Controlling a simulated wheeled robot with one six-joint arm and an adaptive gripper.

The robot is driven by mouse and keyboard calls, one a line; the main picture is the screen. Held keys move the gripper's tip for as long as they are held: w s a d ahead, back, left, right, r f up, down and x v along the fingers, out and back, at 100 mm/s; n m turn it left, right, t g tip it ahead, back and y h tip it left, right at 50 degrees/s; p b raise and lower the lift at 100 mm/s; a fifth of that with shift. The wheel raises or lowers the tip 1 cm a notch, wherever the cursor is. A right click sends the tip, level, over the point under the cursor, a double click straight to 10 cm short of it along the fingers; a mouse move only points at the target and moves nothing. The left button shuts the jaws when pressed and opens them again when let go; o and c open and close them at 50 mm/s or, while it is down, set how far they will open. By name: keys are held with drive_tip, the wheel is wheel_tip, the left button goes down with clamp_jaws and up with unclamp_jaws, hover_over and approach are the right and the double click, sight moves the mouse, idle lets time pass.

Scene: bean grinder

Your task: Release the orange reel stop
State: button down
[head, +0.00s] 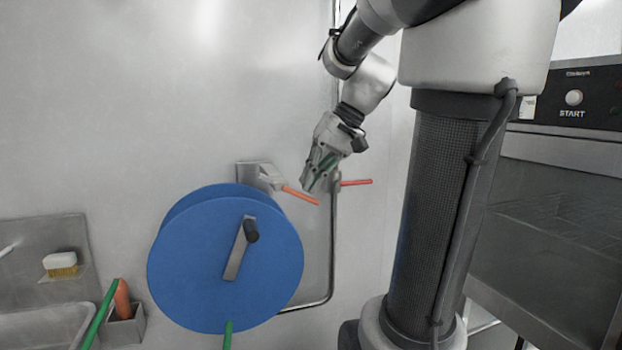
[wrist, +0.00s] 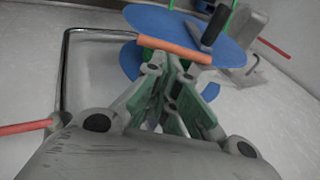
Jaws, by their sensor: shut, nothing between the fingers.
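The orange reel stop (head: 302,195) is a short orange bar sticking out from a grey wall bracket (head: 258,174), at the upper right of the blue reel (head: 200,270). In the wrist view the orange bar (wrist: 174,50) lies across the picture, right at my fingertips, with the blue reel (wrist: 155,22) behind it. My gripper (head: 308,188) is shut and empty, pointing down, close beside the bar. I cannot tell whether the fingers touch it. Green finger pads (wrist: 172,85) show in the wrist view. The reel's crank (head: 240,250) has a black knob.
A red bar (head: 357,182) sticks out just right of my gripper, by a bent metal pipe (head: 332,260). A sink (head: 45,325), a sponge (head: 60,264) and a small holder (head: 125,325) stand at the lower left. An appliance with a START knob (head: 573,97) is at the right.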

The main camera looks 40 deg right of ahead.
wheel_tip(320, 180, down, 3)
drive_tip(key=t+y, duration=0.1)
drive_tip(key=y, duration=0.2)
drive_tip(key=shift+r, duration=0.25)
